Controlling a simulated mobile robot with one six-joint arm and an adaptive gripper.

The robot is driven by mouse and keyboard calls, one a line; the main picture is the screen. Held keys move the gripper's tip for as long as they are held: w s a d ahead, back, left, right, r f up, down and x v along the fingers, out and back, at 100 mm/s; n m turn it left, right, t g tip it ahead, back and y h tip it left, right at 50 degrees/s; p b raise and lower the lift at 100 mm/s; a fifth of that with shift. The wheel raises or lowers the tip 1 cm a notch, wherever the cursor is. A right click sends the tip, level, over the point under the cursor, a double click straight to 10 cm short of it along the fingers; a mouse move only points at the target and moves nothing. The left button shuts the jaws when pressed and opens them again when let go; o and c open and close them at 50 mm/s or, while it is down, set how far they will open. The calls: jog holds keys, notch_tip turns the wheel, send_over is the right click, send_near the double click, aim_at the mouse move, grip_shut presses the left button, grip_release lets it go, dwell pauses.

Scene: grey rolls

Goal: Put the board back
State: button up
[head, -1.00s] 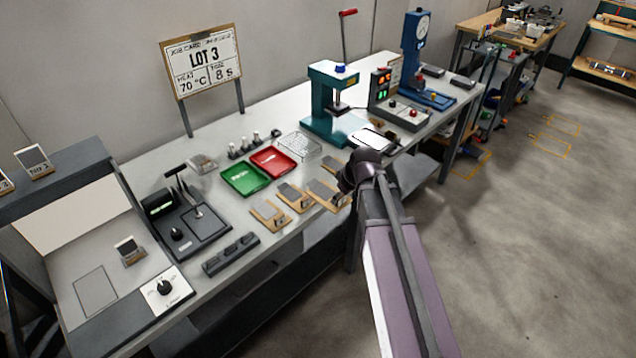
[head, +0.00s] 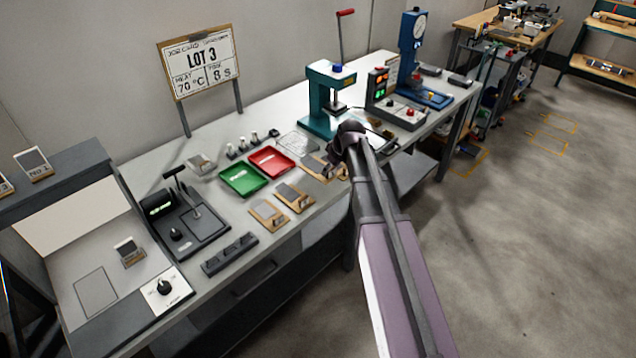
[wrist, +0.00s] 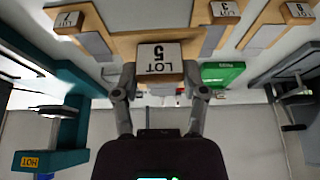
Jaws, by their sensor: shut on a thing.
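My gripper (wrist: 159,78) is shut on the tag end of a wooden board (head: 312,164) marked LOT 5. In the wrist view the LOT 5 tag block (wrist: 158,58) sits between the two fingers. In the head view this board is in front of the teal press, to the right of the red tray, partly hidden by my arm. I cannot tell whether it touches the bench. Two more boards, the LOT 3 board (wrist: 222,12) and the LOT 6 board (wrist: 296,14), lie beside it. The LOT 7 board (wrist: 68,20) is on its other side.
The teal press (head: 318,105) stands just behind my gripper; its HOT label shows in the wrist view. A red tray (head: 271,160) and a green tray (head: 242,180) lie to the left. A control box (head: 400,115) stands right.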

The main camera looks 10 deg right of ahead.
aim_at(324, 165)
jog(key=w, duration=0.4)
jog(key=shift+w+a+r, duration=0.2)
jog(key=shift+w+a, duration=0.05)
jog(key=shift+f, duration=0.15)
notch_tip(324, 165, down, 6)
jog(key=b, duration=0.6)
dwell(0.4)
jog(key=shift+f+b, duration=1.9)
jog(key=shift+b, duration=0.05)
jog(key=shift+f, duration=0.15)
jog(key=o, duration=1.1)
jog(key=shift+o, duration=0.2)
